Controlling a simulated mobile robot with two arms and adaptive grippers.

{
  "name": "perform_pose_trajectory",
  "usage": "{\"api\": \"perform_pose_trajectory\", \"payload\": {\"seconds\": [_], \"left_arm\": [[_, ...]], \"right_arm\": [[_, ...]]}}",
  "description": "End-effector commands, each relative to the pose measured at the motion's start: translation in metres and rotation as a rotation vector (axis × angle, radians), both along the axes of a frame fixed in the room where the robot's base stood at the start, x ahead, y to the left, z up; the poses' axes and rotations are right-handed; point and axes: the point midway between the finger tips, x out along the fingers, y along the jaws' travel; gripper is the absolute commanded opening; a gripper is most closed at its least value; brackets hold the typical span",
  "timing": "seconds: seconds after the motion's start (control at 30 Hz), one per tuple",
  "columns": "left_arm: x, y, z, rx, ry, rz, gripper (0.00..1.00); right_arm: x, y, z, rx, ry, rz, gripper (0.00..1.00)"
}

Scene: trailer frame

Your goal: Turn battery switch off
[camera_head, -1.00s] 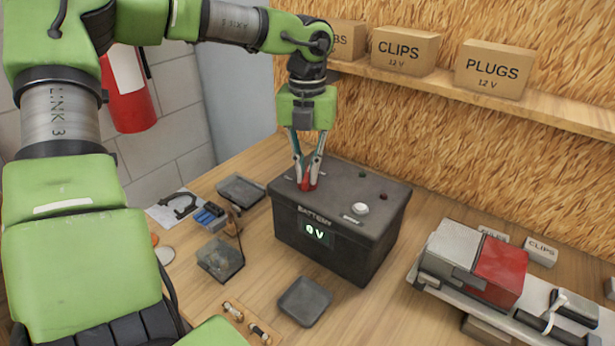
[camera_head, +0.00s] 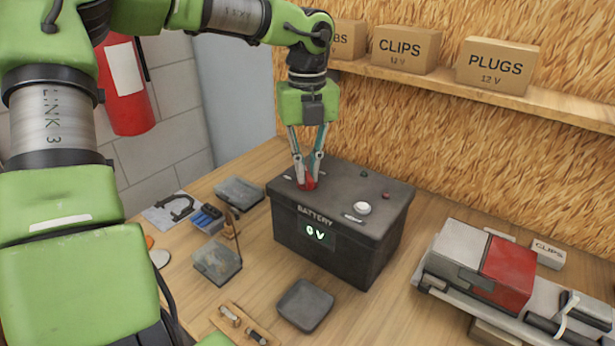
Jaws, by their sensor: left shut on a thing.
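The black battery box (camera_head: 335,255) stands on the wooden bench, with "BATTERY" and a green display (camera_head: 315,232) reading "0 V" on its front. The red battery switch (camera_head: 309,183) is on the left part of its top. My left gripper (camera_head: 307,181) points down from above, shut on the red switch, and its fingers partly hide it. The exact angle of the switch is hard to tell. My right gripper is not in view.
A white round knob (camera_head: 362,208) is on the box top. Small dark trays (camera_head: 305,305) lie left and in front. A grey and red unit (camera_head: 508,268) stands at the right. A shelf (camera_head: 480,92) with labelled boxes runs along the back wall.

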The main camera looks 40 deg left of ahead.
Motion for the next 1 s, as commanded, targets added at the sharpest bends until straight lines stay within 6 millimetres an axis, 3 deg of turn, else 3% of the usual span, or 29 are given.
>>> {"api": "perform_pose_trajectory", "payload": {"seconds": [0.47,1.0], "left_arm": [[-0.001,0.000,-0.002,0.000,0.002,0.065,0.00],[-0.001,0.000,-0.002,0.000,0.003,0.471,0.00]], "right_arm": [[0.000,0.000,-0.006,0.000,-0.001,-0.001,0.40],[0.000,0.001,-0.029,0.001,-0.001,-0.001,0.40]]}}
